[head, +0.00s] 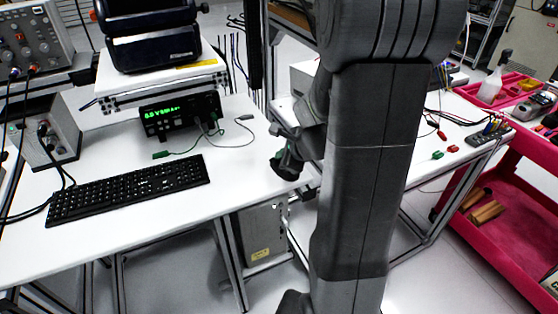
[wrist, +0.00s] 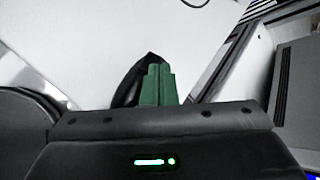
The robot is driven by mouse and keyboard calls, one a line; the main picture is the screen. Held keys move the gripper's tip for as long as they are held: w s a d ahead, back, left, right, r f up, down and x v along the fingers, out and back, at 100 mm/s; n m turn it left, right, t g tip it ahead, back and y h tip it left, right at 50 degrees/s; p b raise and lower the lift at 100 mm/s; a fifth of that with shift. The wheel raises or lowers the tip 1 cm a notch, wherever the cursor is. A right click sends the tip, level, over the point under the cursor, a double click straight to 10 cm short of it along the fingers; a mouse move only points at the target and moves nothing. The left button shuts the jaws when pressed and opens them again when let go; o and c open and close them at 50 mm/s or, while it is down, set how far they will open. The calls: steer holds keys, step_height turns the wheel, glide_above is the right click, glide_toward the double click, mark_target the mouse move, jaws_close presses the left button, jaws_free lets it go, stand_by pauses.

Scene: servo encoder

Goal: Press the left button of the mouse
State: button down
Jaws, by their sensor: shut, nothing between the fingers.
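The mouse (wrist: 128,88) shows in the wrist view as a dark, curved shape on the white desk, just behind and left of my fingertips. Most of it is hidden by my gripper. My gripper (wrist: 158,82) has green fingers pressed together, with nothing between them. The fingertips overlap the mouse in the picture; I cannot tell whether they touch it. In the head view, my gripper (head: 284,154) is over the right end of the white desk, and a dark rounded shape, likely the mouse (head: 286,173), shows just below it. Its buttons cannot be made out.
A black keyboard (head: 130,188) lies on the white desk (head: 200,215), left of my gripper. A meter with green digits (head: 180,112) stands behind it, with cables on the desk. My arm hides much of the middle. A red cart (head: 500,205) stands at the right.

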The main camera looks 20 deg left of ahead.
steer(key=shift+r+p, duration=0.7)
steer(key=shift+r, duration=0.05)
step_height(320, 180, up, 5)
steer(key=p, duration=0.5)
steer(key=shift+d+f, duration=0.1)
stand_by(0.6)
